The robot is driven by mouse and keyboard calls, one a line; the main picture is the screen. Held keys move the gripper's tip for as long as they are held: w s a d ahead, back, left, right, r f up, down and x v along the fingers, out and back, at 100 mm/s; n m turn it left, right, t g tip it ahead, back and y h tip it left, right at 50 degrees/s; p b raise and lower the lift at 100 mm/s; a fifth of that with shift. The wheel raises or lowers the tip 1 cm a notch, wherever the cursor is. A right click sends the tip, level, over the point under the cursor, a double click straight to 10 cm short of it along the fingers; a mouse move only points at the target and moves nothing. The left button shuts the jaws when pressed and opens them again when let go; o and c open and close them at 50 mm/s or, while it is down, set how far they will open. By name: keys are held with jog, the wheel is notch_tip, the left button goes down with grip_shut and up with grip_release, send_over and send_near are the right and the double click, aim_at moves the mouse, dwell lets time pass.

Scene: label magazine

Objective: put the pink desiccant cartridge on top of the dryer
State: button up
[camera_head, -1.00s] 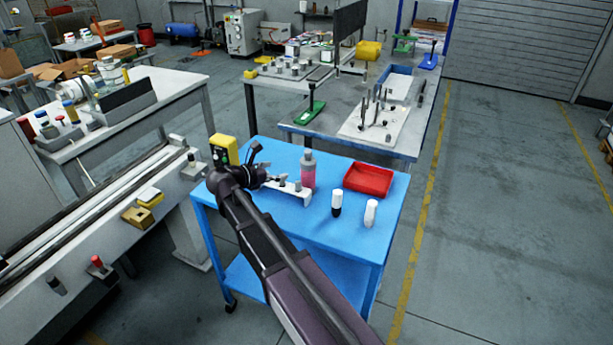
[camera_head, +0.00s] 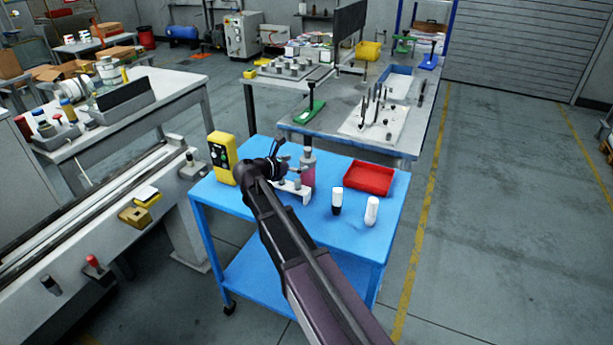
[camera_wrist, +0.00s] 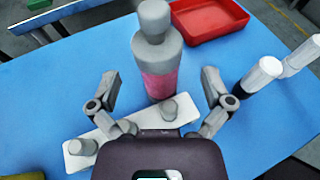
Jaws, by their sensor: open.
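A bottle-shaped pink cartridge (camera_head: 308,176) with a grey neck and cap stands upright on the blue cart, partly hidden by my gripper in the head view. In the wrist view the cartridge (camera_wrist: 160,82) stands ahead, between the lines of my fingers. My gripper (camera_head: 286,160) is open and empty, with one finger on each side (camera_wrist: 160,88); I see no contact. A white bar with grey pegs (camera_wrist: 88,147) lies on the cart in front of the cartridge, partly under my gripper. I cannot tell which thing is the dryer.
A red tray (camera_head: 370,178) lies right of the cartridge. A black-and-white bottle (camera_head: 337,202) and a white bottle (camera_head: 371,211) stand at the cart's front right. A yellow box with buttons (camera_head: 222,160) stands at the left edge. The blue cart top (camera_head: 232,205) is clear at front left.

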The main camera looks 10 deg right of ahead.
aim_at(302, 160)
jog(key=shift+w+d, duration=0.1)
dwell(0.3)
jog(key=shift+w+b+x, duration=0.2)
jog(key=shift+b+x, duration=0.35)
jog(key=shift+x, duration=2)
jog(key=shift+r, duration=0.2)
jog(key=c, duration=1.2)
